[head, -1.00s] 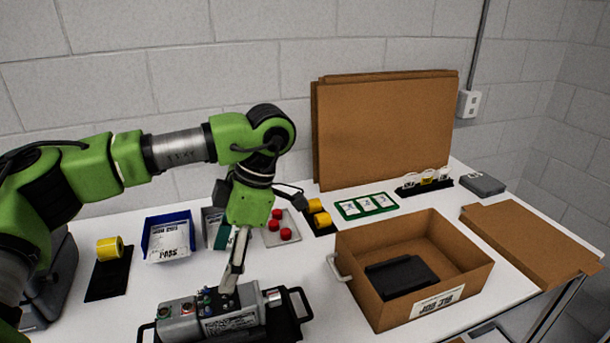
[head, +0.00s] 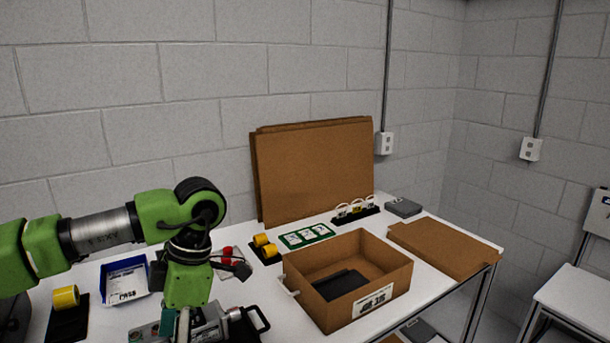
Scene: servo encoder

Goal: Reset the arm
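My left arm is green and comes in from the left in the head view. Its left gripper (head: 184,325) points down over a grey control box (head: 212,330) near the lower edge of the picture. The fingers are narrow and partly cut off, so I cannot tell whether they are open or shut, or whether they touch the box. The box has coloured buttons and a black handle at its right end. My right arm and gripper are not in view.
An open cardboard box (head: 392,278) with a black item (head: 340,284) stands right of the gripper. A blue bin (head: 124,280), yellow tape roll (head: 66,297), green-framed cards (head: 306,236) and flat cardboard (head: 443,248) lie around. Cardboard sheets (head: 312,170) lean on the wall.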

